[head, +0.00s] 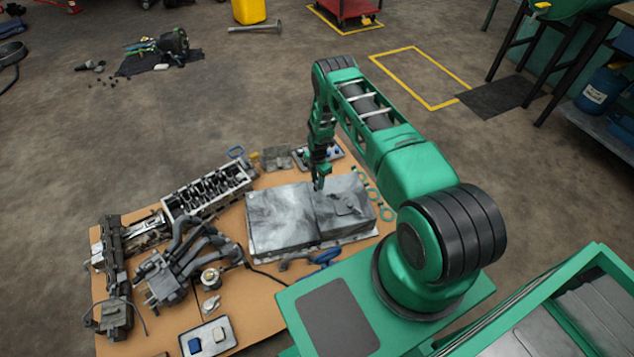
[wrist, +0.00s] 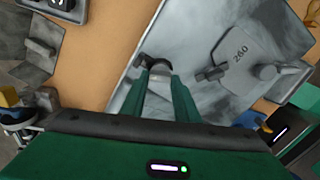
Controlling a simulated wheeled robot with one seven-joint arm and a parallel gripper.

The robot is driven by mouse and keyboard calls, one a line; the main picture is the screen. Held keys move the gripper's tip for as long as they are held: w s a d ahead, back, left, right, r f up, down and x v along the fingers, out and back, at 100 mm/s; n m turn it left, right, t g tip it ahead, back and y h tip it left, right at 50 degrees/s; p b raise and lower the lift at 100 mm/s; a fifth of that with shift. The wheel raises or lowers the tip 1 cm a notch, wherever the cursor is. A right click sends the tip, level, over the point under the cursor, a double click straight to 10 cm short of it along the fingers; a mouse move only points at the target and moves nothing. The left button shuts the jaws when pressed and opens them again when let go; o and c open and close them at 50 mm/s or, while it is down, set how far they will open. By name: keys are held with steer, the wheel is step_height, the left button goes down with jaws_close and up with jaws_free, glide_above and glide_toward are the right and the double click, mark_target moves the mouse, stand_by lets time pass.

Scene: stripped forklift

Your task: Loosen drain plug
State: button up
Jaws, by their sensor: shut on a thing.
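A grey metal oil pan (head: 280,215) lies on the brown work board, with its flat face up. In the wrist view the pan (wrist: 215,25) fills the upper middle and has a raised plate marked 260. My gripper (head: 318,186) points down at the far middle of the pan. In the wrist view its two green fingers (wrist: 160,68) are shut on a small dark round part at the pan's edge, which appears to be the drain plug (wrist: 155,63). The fingers hide most of that part, so I cannot tell how far it is screwed in.
A cylinder head (head: 208,190) and a manifold (head: 180,262) lie left of the pan. A blue-handled tool (head: 325,258) lies at its near edge. A small tray (head: 208,338) stands at the front. Green rings (head: 372,190) lie to the right.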

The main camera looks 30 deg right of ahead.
steer(key=shift+n, duration=0.9)
steer(key=n, duration=0.5)
steer(key=shift+d+r, duration=0.1)
steer(key=shift+n, duration=0.7)
steer(key=n, duration=0.5)
steer(key=shift+d, duration=0.15)
steer(key=o, duration=0.9)
steer(key=shift+s, duration=0.1)
steer(key=shift+r, duration=2.25)
